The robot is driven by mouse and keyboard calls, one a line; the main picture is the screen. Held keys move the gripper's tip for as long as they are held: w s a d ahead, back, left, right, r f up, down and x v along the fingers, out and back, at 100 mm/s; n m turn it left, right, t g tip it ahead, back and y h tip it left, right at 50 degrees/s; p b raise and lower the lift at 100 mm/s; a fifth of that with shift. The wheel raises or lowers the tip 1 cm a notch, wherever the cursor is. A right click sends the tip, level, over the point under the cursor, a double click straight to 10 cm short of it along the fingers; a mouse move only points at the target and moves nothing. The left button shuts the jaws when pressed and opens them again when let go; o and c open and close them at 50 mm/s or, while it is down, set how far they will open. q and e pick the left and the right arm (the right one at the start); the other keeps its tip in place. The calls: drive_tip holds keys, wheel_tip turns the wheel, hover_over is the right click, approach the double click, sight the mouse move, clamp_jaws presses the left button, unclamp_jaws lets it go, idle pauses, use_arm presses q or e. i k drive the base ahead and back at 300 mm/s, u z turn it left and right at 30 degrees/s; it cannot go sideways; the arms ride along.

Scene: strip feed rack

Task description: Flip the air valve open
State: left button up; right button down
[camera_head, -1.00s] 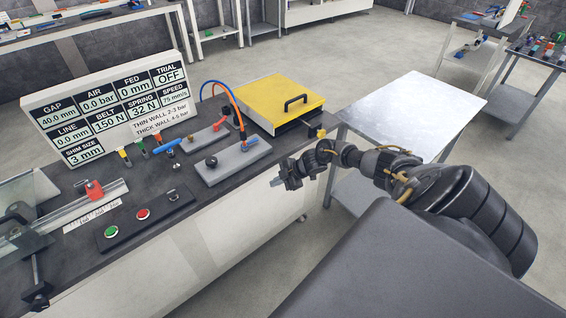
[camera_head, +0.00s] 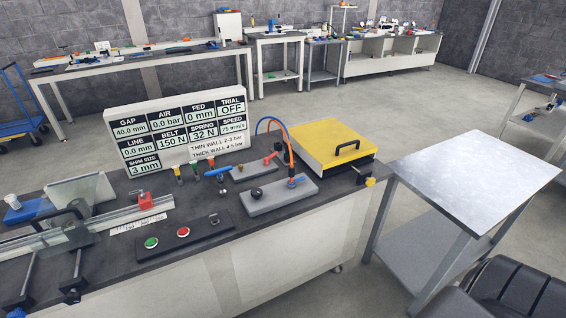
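A small red lever (camera_head: 272,155) sits on a grey plate at the back of the bench, near blue and orange hoses; it looks like the air valve, but I cannot be sure. In front of it, a grey block (camera_head: 280,197) carries a black knob (camera_head: 256,193) and a blue fitting (camera_head: 292,182) where a hose ends. The display board (camera_head: 160,135) reads AIR 0.0 bar and TRIAL OFF. Neither gripper is in view; only dark links of my own arm show at the bottom right.
A yellow-lidded box (camera_head: 330,144) with a black handle stands right of the hoses. Green (camera_head: 151,243) and red (camera_head: 183,232) buttons sit on a front panel. A slide rail with a red block (camera_head: 145,201) is at left. A bare metal table (camera_head: 475,175) stands at right.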

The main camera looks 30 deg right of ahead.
sight(266, 160)
drive_tip(key=u, duration=0.5)
drive_tip(key=k, duration=0.6)
drive_tip(key=u, duration=0.6)
drive_tip(key=i, duration=0.95)
drive_tip(key=z, duration=1.15)
drive_tip(key=i, duration=0.75)
drive_tip(key=z, duration=0.75)
